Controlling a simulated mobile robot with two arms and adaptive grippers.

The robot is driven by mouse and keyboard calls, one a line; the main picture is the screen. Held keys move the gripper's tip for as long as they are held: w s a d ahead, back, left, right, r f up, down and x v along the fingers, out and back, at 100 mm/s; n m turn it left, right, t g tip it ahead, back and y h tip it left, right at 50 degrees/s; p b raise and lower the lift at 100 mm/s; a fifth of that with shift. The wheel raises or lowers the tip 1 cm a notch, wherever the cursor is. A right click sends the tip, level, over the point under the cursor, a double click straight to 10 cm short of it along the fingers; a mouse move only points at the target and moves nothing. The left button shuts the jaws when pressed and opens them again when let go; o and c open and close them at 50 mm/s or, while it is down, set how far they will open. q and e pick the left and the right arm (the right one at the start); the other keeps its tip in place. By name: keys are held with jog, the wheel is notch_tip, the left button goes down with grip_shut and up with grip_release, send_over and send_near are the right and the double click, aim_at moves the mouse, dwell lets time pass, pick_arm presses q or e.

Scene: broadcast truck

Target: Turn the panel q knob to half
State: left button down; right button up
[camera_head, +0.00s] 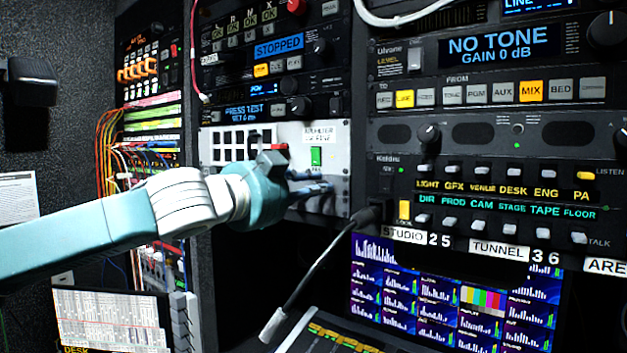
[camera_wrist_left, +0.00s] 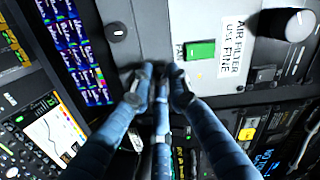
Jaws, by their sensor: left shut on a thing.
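The light grey panel (camera_head: 335,135) carries a green switch (camera_head: 316,156), a white label and a row of dark square openings. My left gripper (camera_head: 322,188) reaches its lower part from the left. In the left wrist view, the fingertips of my left gripper (camera_wrist_left: 157,82) are closed together at the edge of the grey panel (camera_wrist_left: 190,22), below the green switch (camera_wrist_left: 200,50). They are shut on a small dark knob, mostly hidden between the tips; its pointer and lettering cannot be read. A second black knob (camera_wrist_left: 118,32) stands free on the panel. My right gripper is not in view.
A gooseneck microphone (camera_head: 318,262) rises just right of and below my left gripper. Racks with buttons and knobs, such as the NO TONE unit (camera_head: 500,50), fill the right. Monitor screens (camera_head: 455,295) sit below. Orange cables (camera_head: 107,140) hang at left.

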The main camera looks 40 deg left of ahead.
pick_arm(q)
jog(key=shift+d+f+m+p, duration=0.1)
jog(key=shift+m+p, duration=0.65)
jog(key=shift+m, duration=1.95)
jog(key=shift+f+m+p, duration=0.1)
jog(key=shift+m+p, duration=0.6)
jog(key=shift+m, duration=2)
jog(key=c, duration=1.7)
grip_release()
jog(key=shift+o, duration=0.2)
jog(key=shift+s+r, duration=0.1)
